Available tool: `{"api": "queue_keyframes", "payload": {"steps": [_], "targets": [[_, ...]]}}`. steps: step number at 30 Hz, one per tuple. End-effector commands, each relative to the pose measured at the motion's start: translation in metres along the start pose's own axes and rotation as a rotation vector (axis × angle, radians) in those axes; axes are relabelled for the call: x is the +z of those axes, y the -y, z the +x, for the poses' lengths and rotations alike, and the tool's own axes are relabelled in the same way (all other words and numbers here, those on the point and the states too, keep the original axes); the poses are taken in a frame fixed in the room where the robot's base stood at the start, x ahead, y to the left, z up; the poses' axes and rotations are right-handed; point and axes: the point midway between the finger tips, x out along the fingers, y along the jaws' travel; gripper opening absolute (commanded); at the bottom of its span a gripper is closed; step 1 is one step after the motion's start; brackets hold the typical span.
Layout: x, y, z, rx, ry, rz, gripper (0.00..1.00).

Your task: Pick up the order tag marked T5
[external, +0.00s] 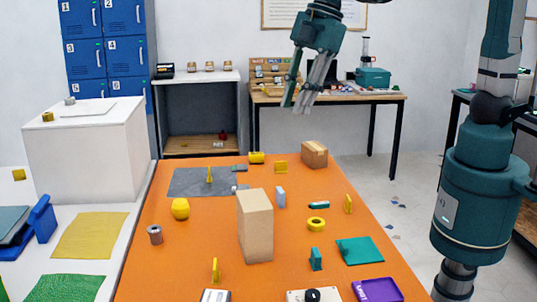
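No mark T5 can be read in this view. Several small upright yellow pieces that look like tags stand on the orange table: one on the grey mat (209,175), one near the back (281,167), one at the right (348,204) and one at the front left (215,270). Their markings are too small to read. My gripper (294,106) hangs in the air high above the far part of the table, pointing down and tilted. I see nothing held in it, and its finger gap is unclear at this angle.
A tall tan box (255,226) stands mid-table, hiding what is behind it. A brown carton (314,154), yellow ball (181,208), tape roll (316,224), teal pad (360,250) and purple tray (377,290) lie around it. Bare orange surface shows between them.

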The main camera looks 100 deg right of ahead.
Motion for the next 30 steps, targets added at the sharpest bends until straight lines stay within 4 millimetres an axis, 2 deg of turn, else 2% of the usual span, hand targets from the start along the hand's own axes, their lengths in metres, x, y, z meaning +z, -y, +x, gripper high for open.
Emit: {"api": "queue_keyframes", "payload": {"steps": [3, 14, 30], "targets": [[-0.020, -0.003, 0.015, -0.015, 0.016, -0.050, 0.22], [-0.071, -0.006, 0.064, -0.062, 0.059, -0.203, 0.22], [-0.139, 0.002, 0.155, -0.139, 0.117, -0.431, 0.22]]}}
